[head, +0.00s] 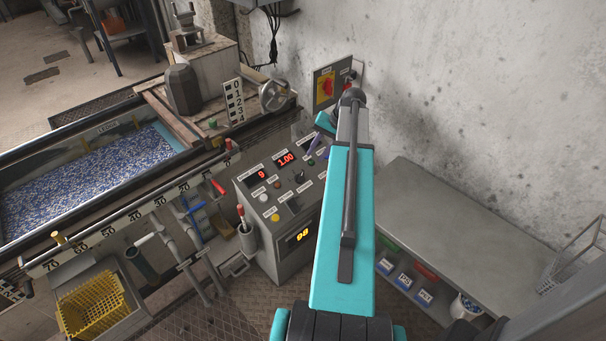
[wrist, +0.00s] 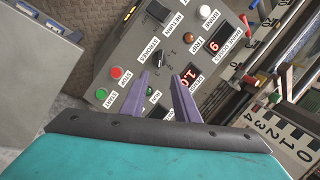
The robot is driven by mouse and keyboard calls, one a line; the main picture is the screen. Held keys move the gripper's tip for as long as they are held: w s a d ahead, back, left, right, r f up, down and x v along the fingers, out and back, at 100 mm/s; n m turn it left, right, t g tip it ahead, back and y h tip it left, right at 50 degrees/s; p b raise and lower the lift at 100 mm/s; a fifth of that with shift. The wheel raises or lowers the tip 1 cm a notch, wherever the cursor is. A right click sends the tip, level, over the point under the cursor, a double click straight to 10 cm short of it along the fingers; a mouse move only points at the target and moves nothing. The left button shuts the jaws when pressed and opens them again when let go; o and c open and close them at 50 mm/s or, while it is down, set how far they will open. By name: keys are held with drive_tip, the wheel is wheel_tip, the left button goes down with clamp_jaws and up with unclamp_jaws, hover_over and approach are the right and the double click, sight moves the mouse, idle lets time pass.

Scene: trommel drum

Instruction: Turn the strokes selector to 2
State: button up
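The strokes selector (wrist: 161,58) is a small black knob on the grey control panel, beside the STROKES label (wrist: 145,49) in the wrist view. Small marks surround it, too small to read, so I cannot tell its setting. In the head view the selector (head: 299,177) shows as a small dark knob. My gripper (wrist: 160,74) is open, with two purple fingers apart and nothing between them. In the wrist view its tips appear just below the knob, one to each side; contact is not visible. In the head view my arm hides most of my gripper (head: 314,146).
The control panel (head: 265,208) also carries red displays reading 9 and 1.00, an orange lamp (wrist: 189,39), a red stop button (wrist: 116,72), and a green start button (wrist: 101,94). A grey bench (head: 440,210) stands at right, and a concrete wall behind.

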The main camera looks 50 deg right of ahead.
sight(301, 175)
drive_tip(key=x, duration=1.3)
drive_tip(key=shift+c, duration=0.4)
